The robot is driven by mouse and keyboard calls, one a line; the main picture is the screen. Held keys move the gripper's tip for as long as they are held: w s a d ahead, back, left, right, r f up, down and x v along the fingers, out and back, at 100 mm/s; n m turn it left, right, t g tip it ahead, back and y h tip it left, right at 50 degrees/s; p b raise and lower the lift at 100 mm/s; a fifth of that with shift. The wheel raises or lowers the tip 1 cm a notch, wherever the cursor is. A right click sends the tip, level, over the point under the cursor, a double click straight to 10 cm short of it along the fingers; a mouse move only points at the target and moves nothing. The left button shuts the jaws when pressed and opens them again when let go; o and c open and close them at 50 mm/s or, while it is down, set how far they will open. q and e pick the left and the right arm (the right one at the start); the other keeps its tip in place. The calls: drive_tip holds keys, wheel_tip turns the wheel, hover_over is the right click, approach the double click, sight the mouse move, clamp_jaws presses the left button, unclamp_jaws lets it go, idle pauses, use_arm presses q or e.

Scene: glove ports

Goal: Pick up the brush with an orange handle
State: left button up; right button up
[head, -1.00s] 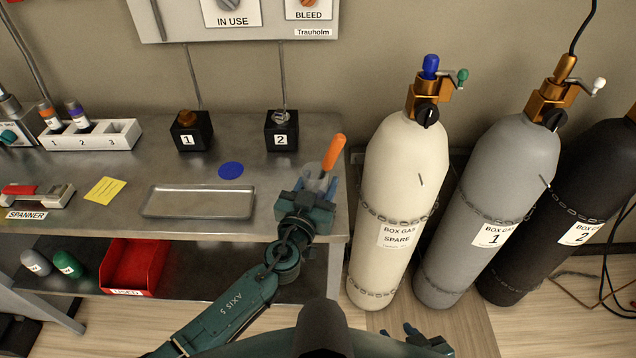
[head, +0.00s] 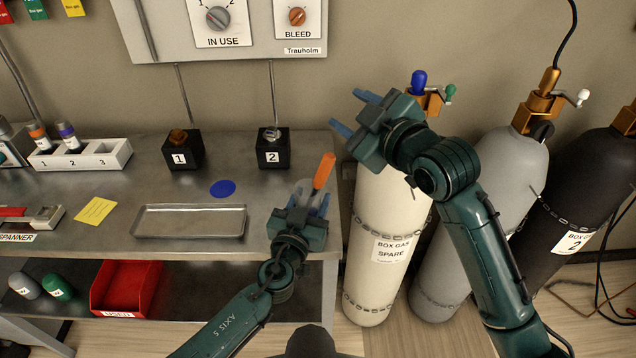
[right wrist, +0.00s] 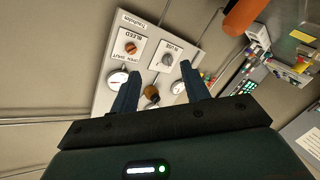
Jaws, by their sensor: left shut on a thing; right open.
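The brush's orange handle (head: 324,171) sticks up, tilted, at the bench's right end. Its lower end is hidden in what looks like a small grey cup (head: 319,200). My left gripper (head: 305,195) is at the cup, shut on it as far as I can tell; the fingers partly hide it. My right gripper (head: 354,112) is open and empty, above and right of the handle, in front of the cream gas cylinder. In the right wrist view an orange shape, likely the handle (right wrist: 243,14), shows at the top, outside the open fingers (right wrist: 158,88).
A metal tray (head: 190,234), blue disc (head: 222,188) and black blocks 1 (head: 183,158) and 2 (head: 273,157) are on the bench. The cream cylinder (head: 377,270) stands right of the bench. A control panel (head: 160,30) is on the wall behind.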

sight(326, 167)
drive_tip(key=a+n+g, duration=0.1)
drive_tip(key=n, duration=0.2)
drive_tip(key=a+r+n+g, duration=0.1)
drive_tip(key=a+n+g, duration=0.1)
drive_tip(key=n, duration=0.1)
drive_tip(key=s+a+n+g, duration=0.1)
drive_tip(key=n, duration=0.2)
drive_tip(key=shift+a+r+n, duration=0.15)
drive_tip(key=shift+a+n, duration=0.1)
drive_tip(key=shift+n, duration=0.15)
drive_tip(key=s+d+f+n+g+h, duration=0.2)
drive_tip(key=s+d+n+g+h, duration=0.3)
drive_tip(key=n, duration=0.7)
drive_tip(key=shift+g+y, duration=0.4)
drive_tip(key=shift+g, duration=0.1)
drive_tip(key=x, duration=0.4)
drive_tip(key=a+x, duration=0.1)
drive_tip(key=x, duration=0.3)
drive_tip(key=w+x, duration=0.1)
drive_tip(key=x, duration=0.3)
drive_tip(key=shift+w+a+r, duration=0.1)
drive_tip(key=shift+a, duration=0.15)
clamp_jaws()
